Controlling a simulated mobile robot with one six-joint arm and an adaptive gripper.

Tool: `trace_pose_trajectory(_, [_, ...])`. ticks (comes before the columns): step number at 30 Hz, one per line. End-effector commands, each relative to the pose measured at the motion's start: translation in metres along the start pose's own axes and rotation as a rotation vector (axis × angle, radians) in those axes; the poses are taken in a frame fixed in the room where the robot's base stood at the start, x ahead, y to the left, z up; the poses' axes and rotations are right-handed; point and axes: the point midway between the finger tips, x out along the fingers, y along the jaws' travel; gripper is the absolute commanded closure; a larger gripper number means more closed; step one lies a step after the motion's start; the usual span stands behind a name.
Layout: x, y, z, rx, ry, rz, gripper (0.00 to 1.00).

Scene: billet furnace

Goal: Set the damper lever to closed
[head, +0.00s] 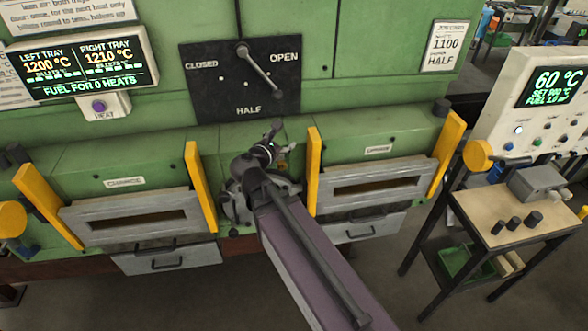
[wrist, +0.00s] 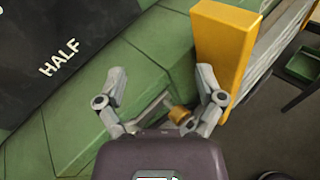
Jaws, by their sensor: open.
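The damper lever (head: 262,70) is a grey bar on a black plate (head: 213,93) on the green furnace front. It pivots near the plate's top and slants down to the right, its end between the HALF and OPEN marks. CLOSED is marked at the plate's upper left. My gripper (head: 276,138) is below the plate, apart from the lever. In the wrist view my gripper (wrist: 161,80) has its fingers spread, with nothing held between the tips. That view shows the plate's HALF corner (wrist: 40,60) at the left; the lever is out of it.
Yellow posts (head: 313,165) flank the right charge door (head: 375,187); one (wrist: 222,50) is close to my right finger in the wrist view. The left door (head: 130,217) has yellow posts too. A display (head: 82,67) is at upper left; a small table (head: 520,212) is at right.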

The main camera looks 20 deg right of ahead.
Motion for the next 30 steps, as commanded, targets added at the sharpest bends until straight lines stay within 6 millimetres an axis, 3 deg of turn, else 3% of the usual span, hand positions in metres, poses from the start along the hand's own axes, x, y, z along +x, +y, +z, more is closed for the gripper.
trace_pose_trajectory(18, [0.018,-0.055,-0.061,0.436,0.170,-0.215,0.13])
trace_pose_trajectory(30, [0.018,-0.063,-0.071,0.515,0.197,-0.261,0.13])
